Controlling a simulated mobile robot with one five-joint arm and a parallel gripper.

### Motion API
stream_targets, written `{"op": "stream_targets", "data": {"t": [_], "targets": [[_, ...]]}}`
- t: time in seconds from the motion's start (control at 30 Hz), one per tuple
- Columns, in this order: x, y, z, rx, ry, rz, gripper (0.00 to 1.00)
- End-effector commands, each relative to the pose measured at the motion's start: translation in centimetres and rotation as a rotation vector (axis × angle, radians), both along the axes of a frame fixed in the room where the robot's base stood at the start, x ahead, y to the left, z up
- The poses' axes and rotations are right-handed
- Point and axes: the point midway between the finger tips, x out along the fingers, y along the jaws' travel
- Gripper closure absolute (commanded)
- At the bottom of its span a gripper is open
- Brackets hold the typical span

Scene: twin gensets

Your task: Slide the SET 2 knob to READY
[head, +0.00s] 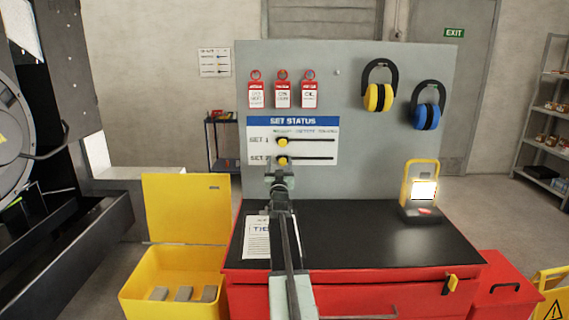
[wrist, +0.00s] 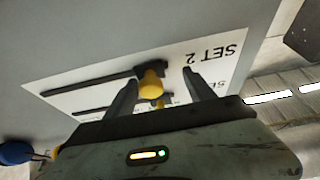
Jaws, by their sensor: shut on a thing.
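The SET STATUS board (head: 310,122) is on the grey panel, with two horizontal slots. The yellow SET 2 knob (head: 282,160) is near the left end of the lower slot. The yellow SET 1 knob (head: 282,142) is near the left end of the upper slot. The position words above the slots are too small to read. My gripper (head: 280,172) is at the SET 2 knob, partly covering its row label. In the wrist view, the fingers of my gripper (wrist: 161,76) are on either side of the SET 2 knob (wrist: 152,84), shut on it.
Three red tags (head: 282,94) hang above the board. Yellow earmuffs (head: 378,97) and blue earmuffs (head: 427,117) hang to the right. A lit lamp (head: 423,190) and a paper sheet (head: 257,240) are on the black bench top (head: 370,235).

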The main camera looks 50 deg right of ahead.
Motion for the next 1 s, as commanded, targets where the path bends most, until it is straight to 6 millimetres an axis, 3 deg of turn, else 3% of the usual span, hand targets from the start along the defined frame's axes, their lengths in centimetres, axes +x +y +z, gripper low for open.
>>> {"op": "stream_targets", "data": {"t": [0.7, 0.87, 1.0], "targets": [[-1.0, -0.9, -0.1, 0.002, 0.0, -0.014, 0.48], [-1.8, 0.1, -0.8, 0.002, 0.0, -0.014, 0.48], [-3.5, 2.0, -1.9, 0.002, -0.001, -0.012, 0.48]]}}
